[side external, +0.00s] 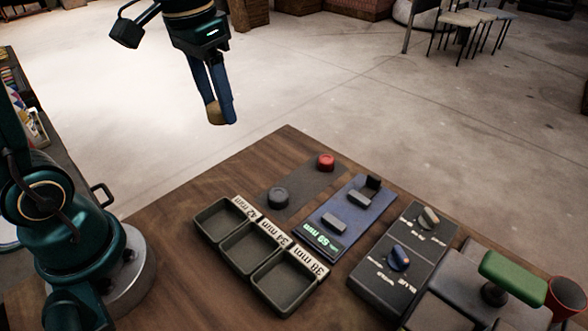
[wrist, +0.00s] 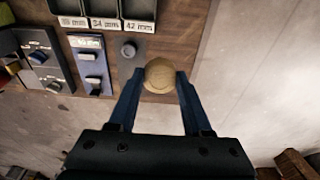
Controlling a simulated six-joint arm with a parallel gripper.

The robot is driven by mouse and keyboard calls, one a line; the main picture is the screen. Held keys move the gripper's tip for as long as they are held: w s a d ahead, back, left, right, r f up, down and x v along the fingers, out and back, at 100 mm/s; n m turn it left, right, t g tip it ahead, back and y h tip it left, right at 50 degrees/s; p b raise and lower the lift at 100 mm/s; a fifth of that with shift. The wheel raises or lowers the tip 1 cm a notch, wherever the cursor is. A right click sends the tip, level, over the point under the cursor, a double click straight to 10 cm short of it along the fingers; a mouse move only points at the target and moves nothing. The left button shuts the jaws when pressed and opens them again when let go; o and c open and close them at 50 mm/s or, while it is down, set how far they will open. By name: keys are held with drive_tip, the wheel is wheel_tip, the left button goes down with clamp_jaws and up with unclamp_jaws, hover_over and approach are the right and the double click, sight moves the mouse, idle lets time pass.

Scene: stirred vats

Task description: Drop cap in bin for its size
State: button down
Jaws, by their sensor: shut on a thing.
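A round tan cap (wrist: 160,75) is held between the fingertips of my gripper (wrist: 157,82) in the wrist view. In the side view my gripper (side external: 221,113) points down, high above the far left edge of the table, with the tan cap (side external: 213,113) at its tips. Three open dark bins stand in a row on the table: the 42 mm bin (side external: 219,219), the 34 mm bin (side external: 249,249) and the 38 mm bin (side external: 283,287). They look empty. The bins show only partly at the top of the wrist view.
A blue gauge panel (side external: 327,246) has a lit mm display, its digits hard to read. A grey plate (side external: 305,187) carries a dark round knob (side external: 279,198) and a red button (side external: 326,162). A black switch box (side external: 388,285) and a green-topped handle (side external: 513,277) stand to the right.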

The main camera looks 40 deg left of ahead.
drive_tip(key=s+d+f, duration=0.3)
drive_tip(key=s+d, duration=0.4)
wheel_tip(320, 180, down, 6)
drive_tip(key=shift+w, duration=0.25)
drive_tip(key=shift+a+f, duration=0.1)
drive_tip(key=shift+c, duration=1.3)
unclamp_jaws()
drive_tip(key=shift+s+r, duration=0.2)
drive_tip(key=shift+r, duration=1.1)
drive_tip(key=shift+s+r, duration=0.15)
drive_tip(key=shift+r, duration=1.15)
